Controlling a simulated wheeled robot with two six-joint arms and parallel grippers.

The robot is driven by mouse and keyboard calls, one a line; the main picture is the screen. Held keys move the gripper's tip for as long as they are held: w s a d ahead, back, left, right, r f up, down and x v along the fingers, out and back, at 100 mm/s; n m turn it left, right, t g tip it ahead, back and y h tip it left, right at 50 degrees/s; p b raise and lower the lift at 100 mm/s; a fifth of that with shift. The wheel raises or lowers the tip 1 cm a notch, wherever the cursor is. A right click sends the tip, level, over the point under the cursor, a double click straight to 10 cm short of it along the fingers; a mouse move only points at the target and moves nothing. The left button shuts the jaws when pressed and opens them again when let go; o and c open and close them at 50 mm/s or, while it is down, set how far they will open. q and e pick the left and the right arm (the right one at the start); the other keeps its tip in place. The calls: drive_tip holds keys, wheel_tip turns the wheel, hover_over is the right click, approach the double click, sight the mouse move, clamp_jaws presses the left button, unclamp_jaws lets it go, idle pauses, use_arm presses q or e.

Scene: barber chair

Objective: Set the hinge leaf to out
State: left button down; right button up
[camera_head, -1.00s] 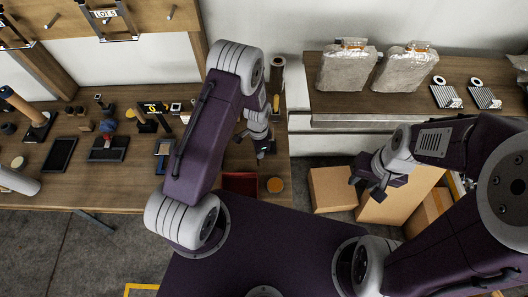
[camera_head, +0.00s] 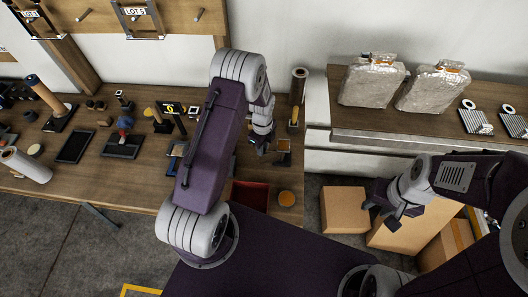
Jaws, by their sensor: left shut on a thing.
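My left gripper (camera_head: 270,147) is over the right end of the wooden workbench. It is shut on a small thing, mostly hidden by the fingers. A small tan and dark piece (camera_head: 284,146) shows right beside the fingers; I cannot tell for sure that it is the hinge leaf, nor how it is set. My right gripper (camera_head: 388,208) is open and empty above cardboard boxes, away from the bench.
A shelf (camera_head: 350,122) with wrapped silver packs stands right. Cardboard boxes (camera_head: 343,208) sit below it.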

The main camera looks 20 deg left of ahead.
use_arm(q)
drive_tip(key=shift+w+a+m, duration=0.25)
drive_tip(key=shift+w+m, duration=0.2)
drive_tip(key=shift+m, duration=0.15)
drive_tip(key=c, duration=1.3)
unclamp_jaws()
drive_tip(key=shift+o, duration=0.2)
wheel_tip(320, 180, up, 9)
drive_tip(key=b, duration=0.2)
drive_tip(key=shift+r, duration=0.1)
